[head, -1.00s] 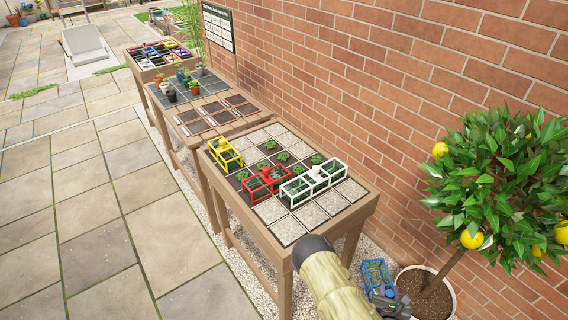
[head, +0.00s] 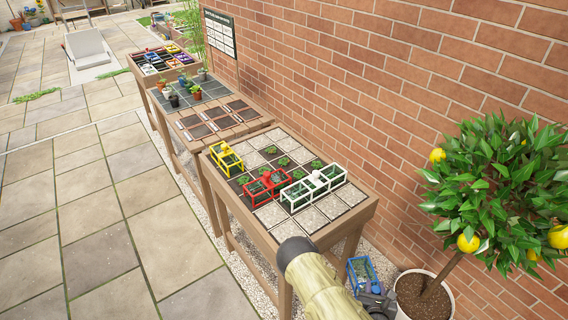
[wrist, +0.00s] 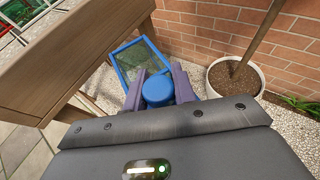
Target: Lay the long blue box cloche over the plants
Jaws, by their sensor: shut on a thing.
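The blue box cloche (head: 362,270) has a blue frame with clear panes. My gripper (head: 374,300) is shut on its round blue knob and holds it beside the right end of the near table, low in the picture. In the wrist view the cloche (wrist: 128,62) shows beyond the fingers, and my gripper (wrist: 160,92) clasps the knob from both sides. Small green plants (head: 283,161) sit in dark squares on the near table's tiled top. A white cloche (head: 313,190), a red cloche (head: 267,187) and a yellow cloche (head: 228,160) stand on that top.
The near table (head: 337,226) stands along the brick wall (head: 400,90). A potted lemon tree (head: 490,190) is close to the cloche on the right. Further tables with pots (head: 193,91) and coloured items stand at the back left. Paving on the left is clear.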

